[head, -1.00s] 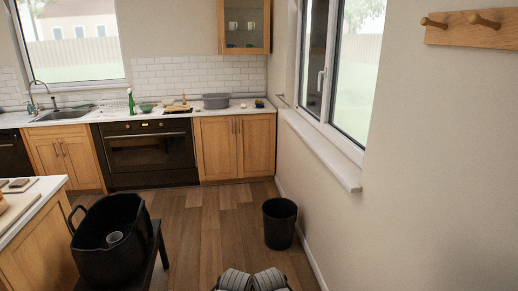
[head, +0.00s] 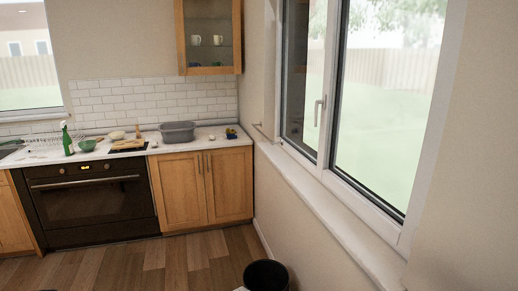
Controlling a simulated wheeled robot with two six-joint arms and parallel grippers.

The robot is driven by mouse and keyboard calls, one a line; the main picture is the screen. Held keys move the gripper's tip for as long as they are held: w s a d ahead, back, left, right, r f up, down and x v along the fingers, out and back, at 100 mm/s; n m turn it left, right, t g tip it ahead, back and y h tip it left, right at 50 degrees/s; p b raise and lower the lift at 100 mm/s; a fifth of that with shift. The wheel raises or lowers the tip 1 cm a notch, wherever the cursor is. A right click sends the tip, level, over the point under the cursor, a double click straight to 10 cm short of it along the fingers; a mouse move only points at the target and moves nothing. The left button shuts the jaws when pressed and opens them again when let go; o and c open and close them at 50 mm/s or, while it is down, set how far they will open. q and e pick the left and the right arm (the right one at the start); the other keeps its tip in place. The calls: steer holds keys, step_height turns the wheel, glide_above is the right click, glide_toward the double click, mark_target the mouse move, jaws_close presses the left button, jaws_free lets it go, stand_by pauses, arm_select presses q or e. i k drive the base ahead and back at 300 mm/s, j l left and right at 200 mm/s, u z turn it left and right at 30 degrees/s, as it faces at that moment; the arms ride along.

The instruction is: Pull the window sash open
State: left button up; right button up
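The window is in the right wall in the head view. Its near sash (head: 394,105) is a tall glass pane in a white frame. A white handle (head: 319,110) sits on the upright between the two panes. The far pane (head: 299,80) has a dark edge. I cannot tell for sure whether either sash stands ajar; both look closed in the frame. Neither of my grippers shows in this view.
A white sill (head: 325,211) runs below the window and juts into the room. A black bin (head: 266,275) stands on the floor at the bottom. The counter (head: 181,147) with a grey basin (head: 177,132) lies at the back. The wooden floor (head: 160,263) before it is clear.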

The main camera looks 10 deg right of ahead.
mark_target(401, 232)
steer(key=i+j+z, duration=0.1)
steer(key=i+z, duration=0.2)
steer(key=i, duration=0.25)
steer(key=i+j+z, duration=0.3)
steer(key=i, duration=0.2)
steer(key=i+j+z, duration=0.25)
steer(key=i, duration=0.3)
